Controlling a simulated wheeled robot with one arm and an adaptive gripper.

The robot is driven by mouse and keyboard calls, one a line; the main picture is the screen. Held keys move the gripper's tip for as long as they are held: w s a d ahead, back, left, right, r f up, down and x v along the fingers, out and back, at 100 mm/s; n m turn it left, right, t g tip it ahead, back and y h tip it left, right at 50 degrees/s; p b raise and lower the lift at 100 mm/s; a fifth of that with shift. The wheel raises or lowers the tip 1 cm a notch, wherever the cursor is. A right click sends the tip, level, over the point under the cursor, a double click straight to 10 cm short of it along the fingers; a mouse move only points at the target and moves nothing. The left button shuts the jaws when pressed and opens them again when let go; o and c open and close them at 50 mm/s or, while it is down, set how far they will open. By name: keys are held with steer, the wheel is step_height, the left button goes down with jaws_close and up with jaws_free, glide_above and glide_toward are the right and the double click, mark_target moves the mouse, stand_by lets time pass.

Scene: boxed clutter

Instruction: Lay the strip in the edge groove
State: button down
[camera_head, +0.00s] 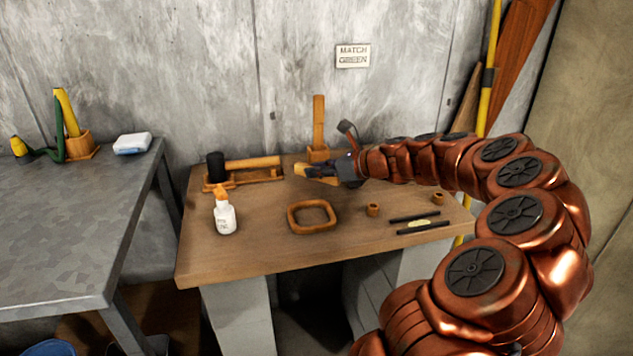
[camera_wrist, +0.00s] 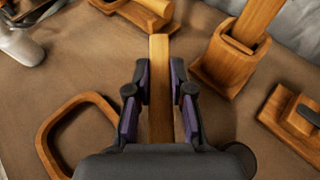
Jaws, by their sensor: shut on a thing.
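A straight wooden strip (camera_wrist: 160,82) lies lengthwise between the purple pads of my gripper (camera_wrist: 160,95) in the wrist view, its far end reaching beyond the fingertips. My gripper is shut on it. In the head view my gripper (camera_head: 342,170) is over the back middle of the wooden workbench (camera_head: 265,247), with a light wooden piece (camera_head: 318,173) at its tips. It seems held just above the top; the exact gap is unclear. I cannot make out an edge groove for certain. Two dark bars (camera_head: 415,217) lie at the bench's right, with a pale label between them.
A wooden block with an upright board (camera_head: 319,128) stands behind my gripper. A black-headed mallet (camera_head: 216,167) lies back left, a white bottle (camera_head: 225,215) front left. A wooden ring frame (camera_head: 311,216) and two small wooden cups (camera_head: 373,209) sit in front. The front edge is mostly clear.

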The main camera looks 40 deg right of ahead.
mark_target(317, 189)
steer(key=shift+w+d, duration=0.1)
steer(key=shift+w, duration=0.25)
steer(key=shift+f+b, duration=0.6)
steer(key=shift+f, duration=1.15)
steer(key=shift+f, duration=0.15)
steer(key=c, duration=1)
jaws_free()
